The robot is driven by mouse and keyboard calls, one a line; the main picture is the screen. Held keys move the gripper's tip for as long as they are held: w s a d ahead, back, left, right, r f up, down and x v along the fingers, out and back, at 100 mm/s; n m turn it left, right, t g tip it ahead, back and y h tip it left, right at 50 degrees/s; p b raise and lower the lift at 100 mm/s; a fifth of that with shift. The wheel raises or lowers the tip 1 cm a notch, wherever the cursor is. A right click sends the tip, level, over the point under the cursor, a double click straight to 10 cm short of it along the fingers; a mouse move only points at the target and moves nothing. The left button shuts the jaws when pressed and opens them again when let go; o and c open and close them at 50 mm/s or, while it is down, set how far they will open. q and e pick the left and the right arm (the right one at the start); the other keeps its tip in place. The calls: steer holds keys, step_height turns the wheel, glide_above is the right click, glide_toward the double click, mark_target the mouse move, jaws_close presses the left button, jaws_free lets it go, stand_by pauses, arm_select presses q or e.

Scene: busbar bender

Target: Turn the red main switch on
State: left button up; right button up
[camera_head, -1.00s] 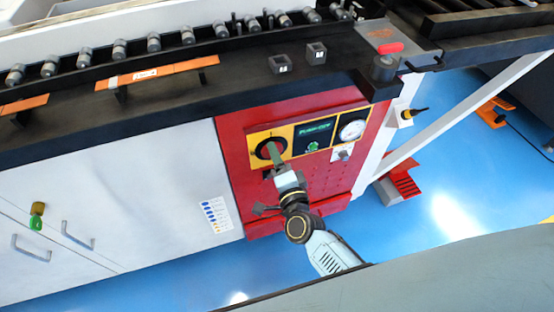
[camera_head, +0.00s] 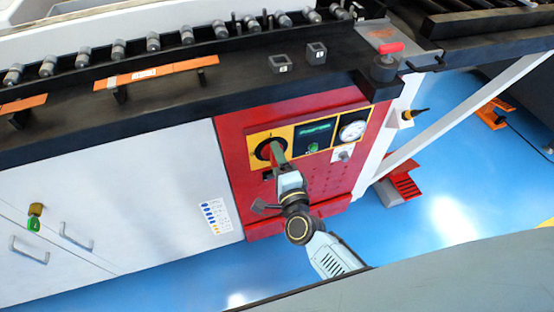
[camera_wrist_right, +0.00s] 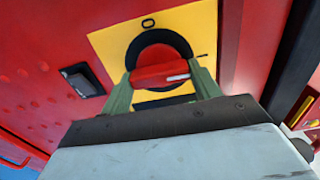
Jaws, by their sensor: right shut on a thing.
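The red main switch (camera_wrist_right: 158,75) is a red bar handle on a black round base, set on a yellow plate (camera_wrist_right: 120,45). In the head view the switch (camera_head: 264,149) sits at the left end of the yellow strip on the red cabinet front. My right gripper (camera_wrist_right: 163,78) has its two green fingers on either side of the handle and is shut on it. In the wrist view the handle lies crosswise, its white mark at the right end, and a small black mark shows on the plate above. In the head view my right gripper (camera_head: 275,152) partly hides the switch. My left gripper is out of view.
Right of the switch are a dark display with a green button (camera_head: 313,147) and a round gauge (camera_head: 352,131). A black slotted part (camera_wrist_right: 82,79) sits beside the plate. The black machine bed (camera_head: 240,88) overhangs the panel.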

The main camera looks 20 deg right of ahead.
steer(key=o, duration=1)
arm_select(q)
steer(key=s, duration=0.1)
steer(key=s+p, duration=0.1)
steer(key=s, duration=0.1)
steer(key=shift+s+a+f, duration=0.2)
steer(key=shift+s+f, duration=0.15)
arm_select(e)
steer(key=s, duration=1.3)
steer(key=shift+s+d, duration=0.2)
steer(key=shift+s, duration=0.05)
